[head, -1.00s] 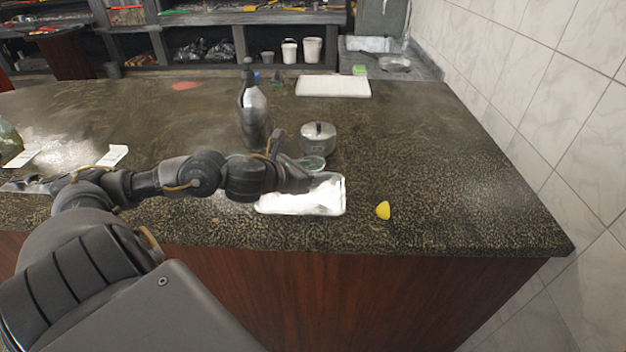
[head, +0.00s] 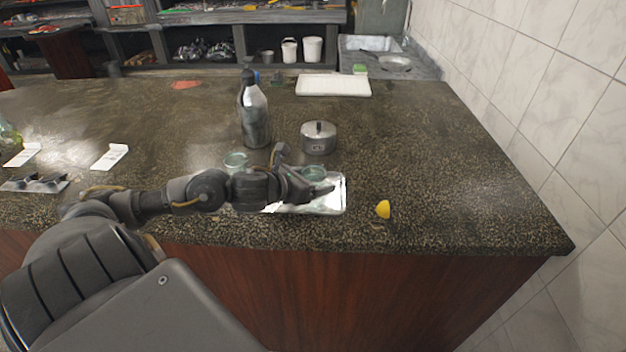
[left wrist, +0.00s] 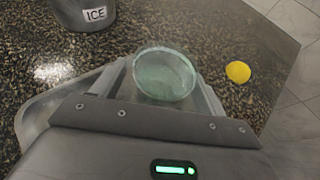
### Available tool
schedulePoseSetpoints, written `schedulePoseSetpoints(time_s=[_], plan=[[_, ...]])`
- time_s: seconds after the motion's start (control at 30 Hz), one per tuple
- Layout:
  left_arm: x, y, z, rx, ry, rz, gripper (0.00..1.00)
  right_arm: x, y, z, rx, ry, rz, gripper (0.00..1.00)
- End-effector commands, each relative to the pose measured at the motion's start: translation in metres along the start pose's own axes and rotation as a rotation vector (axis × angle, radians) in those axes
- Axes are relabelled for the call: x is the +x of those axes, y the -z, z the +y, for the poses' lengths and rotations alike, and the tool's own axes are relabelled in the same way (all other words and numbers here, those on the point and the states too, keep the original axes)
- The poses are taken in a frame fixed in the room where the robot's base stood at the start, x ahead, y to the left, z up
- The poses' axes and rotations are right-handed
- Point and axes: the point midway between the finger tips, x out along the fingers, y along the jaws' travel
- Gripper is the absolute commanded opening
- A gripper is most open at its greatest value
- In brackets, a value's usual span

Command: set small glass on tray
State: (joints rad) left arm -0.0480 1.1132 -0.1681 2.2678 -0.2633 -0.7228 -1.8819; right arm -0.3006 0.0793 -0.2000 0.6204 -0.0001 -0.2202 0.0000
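The small clear greenish glass (head: 314,173) is at my left gripper (head: 314,186), over the shiny metal tray (head: 336,203). In the left wrist view the glass (left wrist: 165,76) sits between the two fingers, which close on its sides. The tray's rim (left wrist: 32,112) shows at the left there. I cannot tell whether the glass base touches the tray. My left arm hides the tray's left part. My right gripper is not in view.
A lidded metal ice pot (head: 319,139) and dark bottle (head: 254,112) stand behind. A yellow lemon piece (head: 383,209) lies right of the tray. The counter's right side is clear.

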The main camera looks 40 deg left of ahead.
Motion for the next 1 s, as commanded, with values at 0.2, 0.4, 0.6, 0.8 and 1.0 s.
schedulePoseSetpoints(time_s=[0.2,0.4,0.6,0.8,1.0], plan=[[0.000,0.000,0.000,0.000,0.000,0.000,0.73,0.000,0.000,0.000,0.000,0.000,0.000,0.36],[-0.008,0.000,0.001,0.002,-0.001,0.003,0.73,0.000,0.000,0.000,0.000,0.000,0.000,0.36],[-0.034,0.002,-0.001,0.005,0.003,0.006,0.73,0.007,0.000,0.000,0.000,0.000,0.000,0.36],[-0.053,0.001,0.001,0.002,-0.002,0.005,0.73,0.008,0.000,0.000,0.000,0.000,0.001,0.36],[-0.073,-0.002,-0.001,-0.004,0.003,0.004,0.73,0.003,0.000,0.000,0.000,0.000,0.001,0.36]])
